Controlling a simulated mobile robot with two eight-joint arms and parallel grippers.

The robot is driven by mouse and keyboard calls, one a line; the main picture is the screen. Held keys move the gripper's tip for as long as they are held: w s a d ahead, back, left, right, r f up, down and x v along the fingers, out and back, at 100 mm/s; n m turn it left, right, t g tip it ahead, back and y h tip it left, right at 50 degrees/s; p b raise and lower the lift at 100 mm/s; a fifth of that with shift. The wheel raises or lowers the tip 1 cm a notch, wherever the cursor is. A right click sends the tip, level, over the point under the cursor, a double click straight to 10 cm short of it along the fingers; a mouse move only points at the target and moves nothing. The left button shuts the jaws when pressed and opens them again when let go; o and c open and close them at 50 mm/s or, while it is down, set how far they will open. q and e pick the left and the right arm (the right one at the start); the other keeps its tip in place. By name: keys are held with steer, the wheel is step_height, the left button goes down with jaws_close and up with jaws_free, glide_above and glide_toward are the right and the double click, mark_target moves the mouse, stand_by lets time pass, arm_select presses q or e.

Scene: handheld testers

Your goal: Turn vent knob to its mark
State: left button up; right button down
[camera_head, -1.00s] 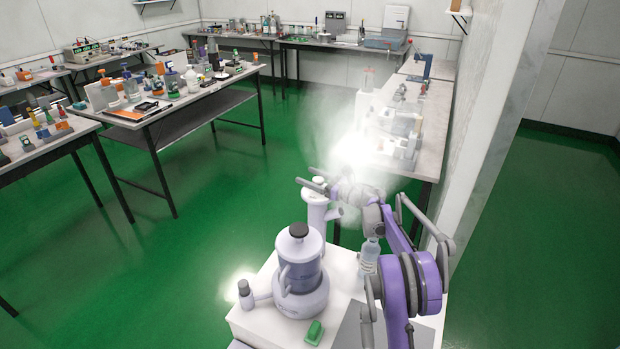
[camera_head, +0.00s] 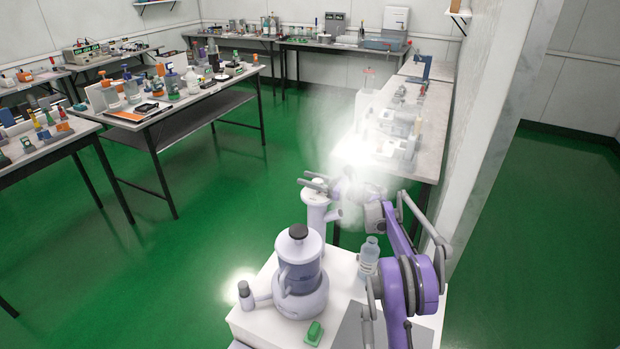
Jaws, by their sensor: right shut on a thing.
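A white upright column (camera_head: 317,214) with a short side spout stands at the back left of the white bench in front of me. The vent knob appears to be the small pale cap (camera_head: 319,184) on its top. My right gripper (camera_head: 316,182) reaches over from the right, with its grey fingers on either side of this cap and shut on it. Glare and white mist cover part of my wrist, and the knob's mark cannot be made out. My left gripper is not in view.
Cluttered tables line the room. The green floor is open at left.

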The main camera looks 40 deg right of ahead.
steer(key=n+g+y, duration=0.1)
steer(key=n+g+y+p, duration=0.1)
steer(key=y, duration=0.1)
steer(key=shift+s+a+r+n+y, duration=0.15)
steer(key=shift+a+n+y, duration=0.05)
steer(key=shift+n+y, duration=0.1)
steer(key=shift+a+g, duration=0.1)
steer(key=shift+g, duration=0.2)
steer(key=shift+n+y, duration=0.3)
steer(key=shift+c, duration=1.9)
jaws_free()
steer(key=shift+s, duration=0.1)
steer(key=v, duration=1)
steer(key=shift+s+d+p, duration=0.25)
steer(key=shift+p, duration=0.1)
